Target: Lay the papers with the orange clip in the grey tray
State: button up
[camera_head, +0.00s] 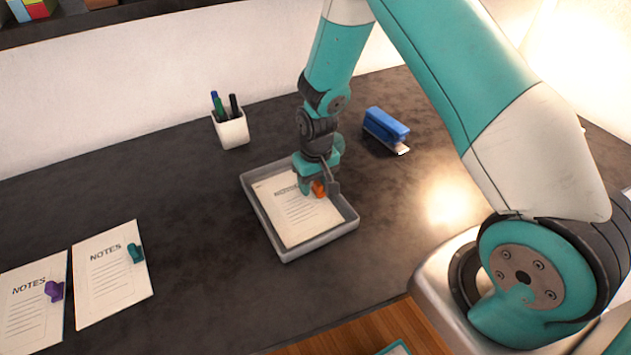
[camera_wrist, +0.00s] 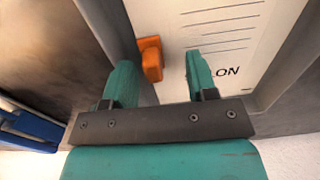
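The papers with the orange clip (camera_head: 290,215) lie inside the grey tray (camera_head: 323,240), looking flat on its floor. The orange clip (camera_head: 319,188) sits at their right edge, and it also shows in the wrist view (camera_wrist: 151,58). My gripper (camera_head: 319,190) is over the tray at the clip. In the wrist view its teal fingers (camera_wrist: 160,78) are spread, with the clip just beyond the gap between them. A clear space shows between the clip and the right finger. My gripper hides part of the papers' top edge in the head view.
Papers with a teal clip (camera_head: 110,280) and papers with a purple clip (camera_head: 33,310) lie at the left. A white pen cup (camera_head: 231,130) stands behind the tray. A blue stapler (camera_head: 386,128) lies at the tray's back right.

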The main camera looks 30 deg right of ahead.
jog(key=shift+r, duration=0.1)
notch_tip(320, 180, up, 17)
jog(key=b, duration=0.1)
jog(key=shift+d, duration=0.2)
jog(key=shift+r, duration=0.1)
dwell(0.5)
